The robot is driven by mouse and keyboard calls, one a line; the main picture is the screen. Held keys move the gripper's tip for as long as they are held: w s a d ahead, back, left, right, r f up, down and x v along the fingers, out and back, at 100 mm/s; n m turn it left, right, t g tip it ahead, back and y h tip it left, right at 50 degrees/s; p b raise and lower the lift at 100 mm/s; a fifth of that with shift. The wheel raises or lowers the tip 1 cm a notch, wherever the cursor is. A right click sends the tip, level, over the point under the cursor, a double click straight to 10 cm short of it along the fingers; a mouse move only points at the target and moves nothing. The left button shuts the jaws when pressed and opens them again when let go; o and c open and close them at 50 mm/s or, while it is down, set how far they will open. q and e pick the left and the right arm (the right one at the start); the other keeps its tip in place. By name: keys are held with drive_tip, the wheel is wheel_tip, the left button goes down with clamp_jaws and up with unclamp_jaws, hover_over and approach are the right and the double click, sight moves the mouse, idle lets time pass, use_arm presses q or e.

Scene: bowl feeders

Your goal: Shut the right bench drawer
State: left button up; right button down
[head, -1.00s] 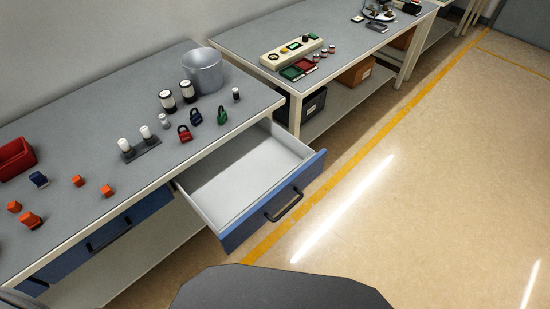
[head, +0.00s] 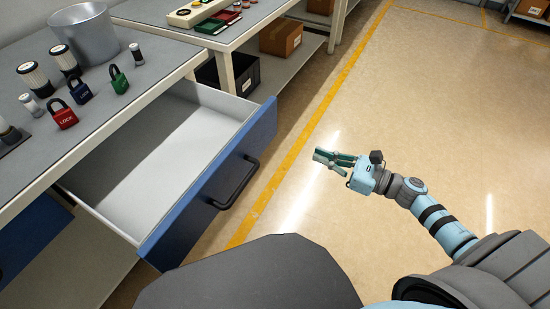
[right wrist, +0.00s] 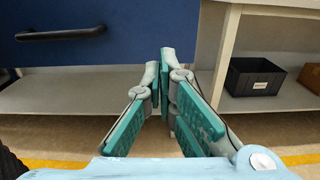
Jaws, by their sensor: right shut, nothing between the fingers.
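The right bench drawer (head: 215,175) is pulled well out of the bench. It has a blue front, a black bar handle (head: 236,183) and an empty white inside. My right gripper (head: 318,157) is in front of the drawer, to the right of the handle, over the floor and apart from the drawer. Its fingers are shut with nothing between them. In the right wrist view, the gripper (right wrist: 165,60) points toward the bench, and the blue drawer front (right wrist: 130,45) with its handle (right wrist: 60,34) shows at upper left. My left gripper is out of view.
Red, blue and green padlocks (head: 62,116), black-and-white cylinders and a grey bucket (head: 86,35) stand on the bench top. A black bin (head: 228,74) and a cardboard box (head: 281,37) sit on the neighbouring shelf. The floor right of the drawer is clear.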

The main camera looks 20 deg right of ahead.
sight(265, 134)
drive_tip(key=x, duration=1.3)
drive_tip(key=shift+w+a+r, duration=0.25)
